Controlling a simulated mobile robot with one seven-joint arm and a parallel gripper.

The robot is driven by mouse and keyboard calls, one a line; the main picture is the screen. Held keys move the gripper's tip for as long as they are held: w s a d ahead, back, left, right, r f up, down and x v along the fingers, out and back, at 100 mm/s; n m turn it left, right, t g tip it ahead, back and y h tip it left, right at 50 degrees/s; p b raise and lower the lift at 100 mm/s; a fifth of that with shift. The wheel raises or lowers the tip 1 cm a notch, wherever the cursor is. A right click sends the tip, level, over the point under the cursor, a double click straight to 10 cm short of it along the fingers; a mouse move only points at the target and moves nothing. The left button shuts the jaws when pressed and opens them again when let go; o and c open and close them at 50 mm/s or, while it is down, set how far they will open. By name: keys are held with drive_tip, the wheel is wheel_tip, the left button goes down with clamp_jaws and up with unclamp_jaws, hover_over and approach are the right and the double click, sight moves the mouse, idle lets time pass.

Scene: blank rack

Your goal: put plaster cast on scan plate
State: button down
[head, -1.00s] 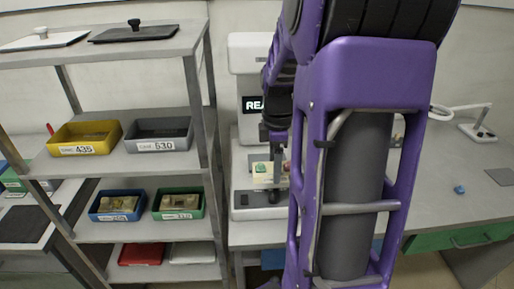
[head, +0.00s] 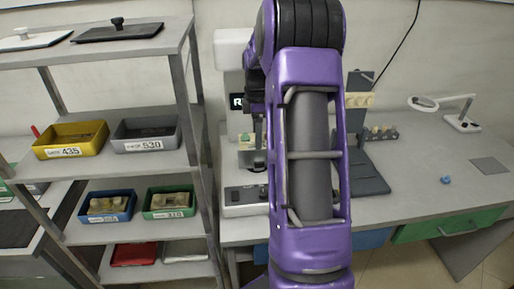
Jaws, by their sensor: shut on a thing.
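The scanner (head: 231,190) is a pale machine on the bench with a lit display, partly hidden behind my purple arm. My gripper (head: 256,150) is dark and small, in front of the scanner's opening and mostly covered by the arm. It is shut on a small cream block with a green mark, which looks like the plaster cast (head: 246,139). The cast appears to be in front of the scanner column. I cannot make out the scan plate clearly, nor whether the cast touches it.
A grey shelf rack at left holds a yellow bin (head: 70,140), a grey bin (head: 146,134), a blue bin (head: 106,207) and a green bin (head: 168,203). Cream pieces lie in the blue and green bins. A magnifier lamp (head: 462,118) stands on the right bench, with clear room before it.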

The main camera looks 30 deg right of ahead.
sight(257, 157)
drive_tip(key=shift+w+f+b, duration=0.2)
drive_tip(key=shift+f+b, duration=0.1)
drive_tip(key=shift+f, duration=2.2)
drive_tip(key=shift+f, duration=0.15)
drive_tip(key=shift+c, duration=1.2)
unclamp_jaws()
wheel_tip(257, 157, up, 12)
drive_tip(key=shift+r+p, duration=0.15)
drive_tip(key=shift+p, duration=0.55)
